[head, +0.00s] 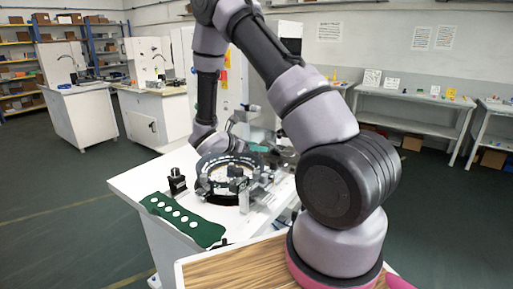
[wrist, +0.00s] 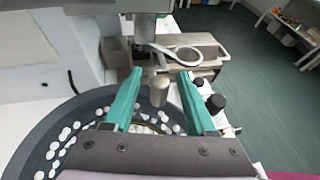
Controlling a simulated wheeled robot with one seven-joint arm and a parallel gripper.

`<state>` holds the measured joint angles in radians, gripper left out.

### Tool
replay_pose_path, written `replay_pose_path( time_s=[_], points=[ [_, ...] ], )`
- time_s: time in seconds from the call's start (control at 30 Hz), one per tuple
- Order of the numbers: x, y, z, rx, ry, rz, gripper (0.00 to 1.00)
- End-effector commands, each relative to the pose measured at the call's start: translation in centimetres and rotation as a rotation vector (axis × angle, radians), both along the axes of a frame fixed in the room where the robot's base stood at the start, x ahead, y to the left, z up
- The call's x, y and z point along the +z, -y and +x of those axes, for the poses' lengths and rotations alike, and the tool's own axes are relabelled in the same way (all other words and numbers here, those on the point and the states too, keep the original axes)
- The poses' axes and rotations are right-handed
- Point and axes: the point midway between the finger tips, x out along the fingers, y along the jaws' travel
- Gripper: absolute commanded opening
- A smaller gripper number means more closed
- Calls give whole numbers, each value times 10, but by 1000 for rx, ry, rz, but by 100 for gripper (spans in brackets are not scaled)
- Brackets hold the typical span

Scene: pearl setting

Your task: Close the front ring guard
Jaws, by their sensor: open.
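A dark round ring fixture (head: 213,163) stands on the white bench in the head view. In the wrist view it is a wide dark ring (wrist: 36,142) carrying several white pearls. My gripper (wrist: 160,77) is open above the ring, with its two green fingers apart. A short metal post or knob (wrist: 159,91) shows between the fingers, and I cannot tell whether they touch it. A thin metal loop (wrist: 184,54) lies beyond the fingertips by a metal tray. I cannot tell for sure which part is the front ring guard. My arm hides part of the fixture in the head view.
A green strip with white discs (head: 185,218) lies at the bench's front left. A small black device (head: 177,183) stands beside the ring. Black knobs (wrist: 215,103) sit right of my gripper. A metal tray (wrist: 195,48) is beyond. A wood-topped surface (head: 235,268) is nearest.

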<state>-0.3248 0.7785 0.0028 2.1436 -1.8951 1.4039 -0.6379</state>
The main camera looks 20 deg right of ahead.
Motion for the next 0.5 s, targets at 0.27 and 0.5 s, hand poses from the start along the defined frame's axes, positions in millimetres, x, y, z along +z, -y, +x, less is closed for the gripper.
replay_pose_path(
  time_s=[0.27,0.5],
  points=[
    [0,0,0,0,1,0,30],
    [0,0,0,0,1,0,0]
  ],
)
